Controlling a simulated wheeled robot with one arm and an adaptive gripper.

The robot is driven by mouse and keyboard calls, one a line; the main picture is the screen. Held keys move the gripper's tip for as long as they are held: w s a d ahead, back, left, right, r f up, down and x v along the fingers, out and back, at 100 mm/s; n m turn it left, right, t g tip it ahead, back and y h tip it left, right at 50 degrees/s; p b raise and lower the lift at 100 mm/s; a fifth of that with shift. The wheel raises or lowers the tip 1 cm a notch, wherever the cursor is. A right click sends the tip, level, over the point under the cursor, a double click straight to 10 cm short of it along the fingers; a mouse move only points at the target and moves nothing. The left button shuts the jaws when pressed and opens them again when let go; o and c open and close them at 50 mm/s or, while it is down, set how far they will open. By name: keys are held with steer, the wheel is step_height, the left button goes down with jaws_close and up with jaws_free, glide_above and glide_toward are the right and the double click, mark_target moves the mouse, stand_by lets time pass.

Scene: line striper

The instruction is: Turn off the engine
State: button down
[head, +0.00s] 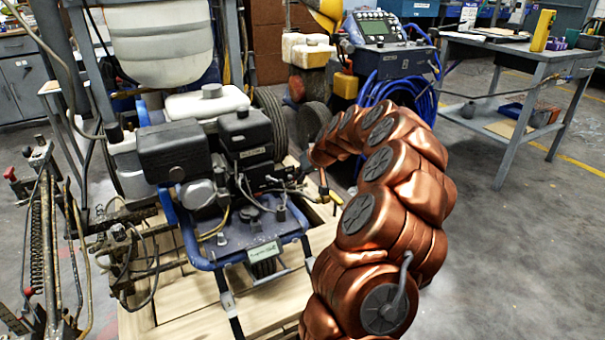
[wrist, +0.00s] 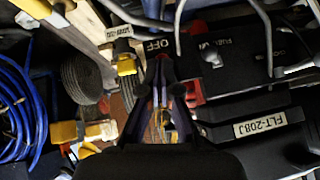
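The engine of the line striper (head: 173,150) sits on a blue frame in the head view, with black covers. In the wrist view, a black panel (wrist: 232,65) carries a FUEL label and a small metal knob (wrist: 211,55). A white OFF label (wrist: 157,45) stands beside the panel. My gripper (wrist: 163,64) has its fingertips close together just below the OFF label. A bit of red shows at the tips; whether they touch it I cannot tell. In the head view my arm reaches in from the right and its end is small beside the engine.
Blue hoses (wrist: 22,105) coil at the left of the wrist view. Cables and a handle bar surround the engine. A grey workbench (head: 525,52) stands at the right, with open floor before it.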

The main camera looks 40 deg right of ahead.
steer(key=shift+s+a+f, duration=0.15)
steer(key=shift+s+f, duration=0.15)
steer(key=shift+f, duration=0.3)
stand_by(1.2)
steer(key=shift+s+f+p, duration=0.2)
steer(key=shift+f+p, duration=0.15)
steer(key=shift+p, duration=0.15)
steer(key=shift+s+f, duration=0.15)
steer(key=shift+f, duration=0.55)
steer(key=shift+r+p, duration=0.1)
steer(key=shift+p, duration=0.2)
steer(key=shift+r, duration=0.75)
